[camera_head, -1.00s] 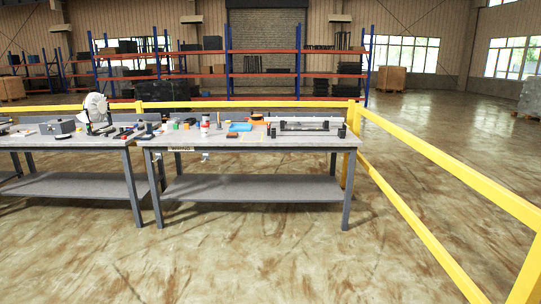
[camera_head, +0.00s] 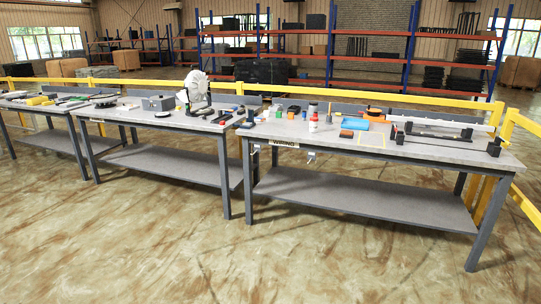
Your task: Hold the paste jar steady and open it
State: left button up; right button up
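A small white and red container (camera_head: 313,123) stands upright on the right workbench (camera_head: 420,152), left of the blue tray. It may be the paste jar, but it is too small to tell for sure, and I cannot make out its lid. Neither of my grippers is in view, and nothing is seen touching the container.
A blue tray (camera_head: 355,124), an orange object (camera_head: 374,115) and a long rail-like fixture (camera_head: 435,135) lie on the same bench. A middle bench (camera_head: 150,121) carries a grey box (camera_head: 159,103). Yellow railing (camera_head: 508,125) runs behind. The floor in front is clear.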

aim_at(313, 125)
jog(key=i+u, duration=0.25)
jog(key=i, duration=1.85)
jog(key=i+j+z, duration=0.15)
jog(key=i+z, duration=0.25)
jog(key=i, duration=0.2)
jog(key=i+j+z, duration=0.4)
jog(key=i, duration=0.2)
jog(key=i+j+z, duration=0.35)
jog(key=i, duration=0.2)
